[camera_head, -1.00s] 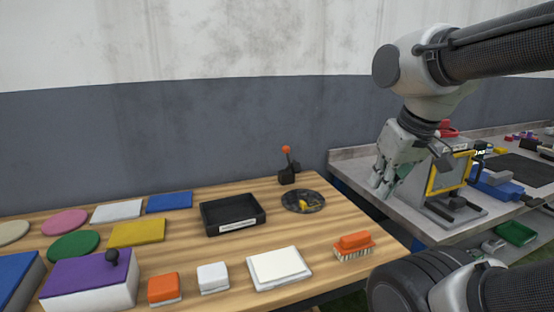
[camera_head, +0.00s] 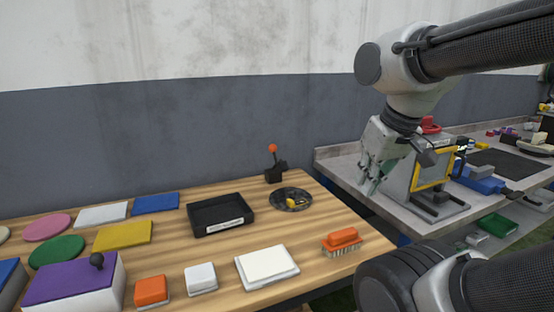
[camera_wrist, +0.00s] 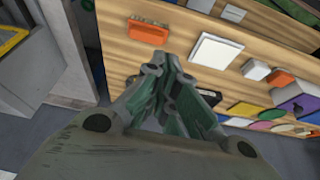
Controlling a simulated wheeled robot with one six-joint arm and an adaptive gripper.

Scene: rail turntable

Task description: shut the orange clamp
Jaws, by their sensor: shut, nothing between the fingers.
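The orange clamp (camera_head: 275,165) stands at the back right of the wooden table, behind the round dark turntable plate (camera_head: 291,199). It has a black base and a lever with an orange knob, which stands up and leans slightly left. My gripper (camera_head: 369,188) is shut and empty, pointing down to the right of the clamp, by the near left edge of the grey bench. A wide gap separates the two. In the wrist view my gripper (camera_wrist: 160,68) shows its fingers together over the wooden table; I cannot make out the clamp there.
A yellow piece (camera_head: 291,204) lies on the plate. A black tray (camera_head: 220,214), an orange brush (camera_head: 342,242) and a white pad (camera_head: 266,267) share the wooden table (camera_head: 225,255). A yellow-framed stand (camera_head: 432,170) is close right of my gripper. A wall rises behind.

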